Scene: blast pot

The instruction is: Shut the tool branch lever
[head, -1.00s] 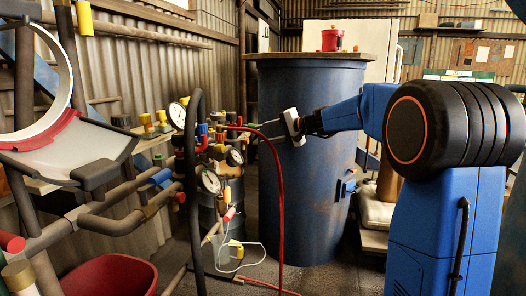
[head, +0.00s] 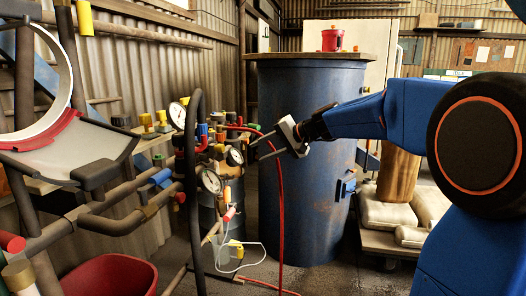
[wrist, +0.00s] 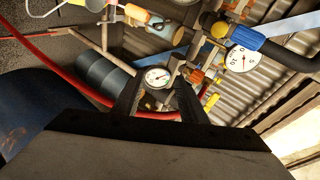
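The valve manifold (head: 215,140), with pipes, gauges and coloured handles, stands left of the blue drum in the head view. Small red, yellow and blue handles crowd its top; I cannot tell which one is the tool branch lever. My gripper (head: 256,145) is right of the manifold, pointing left at it, with its two thin fingers apart and nothing seen between them. In the wrist view my gripper (wrist: 158,90) has its fingers spread, with a small gauge (wrist: 157,77) showing beyond the gap.
A red hose (head: 280,200) hangs in front of the blue drum (head: 310,190), close to my fingers. A dark upright hose (head: 195,200) stands before the manifold. A red tub (head: 110,276) sits at lower left. Sacks (head: 388,212) lie on a pallet right of the drum.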

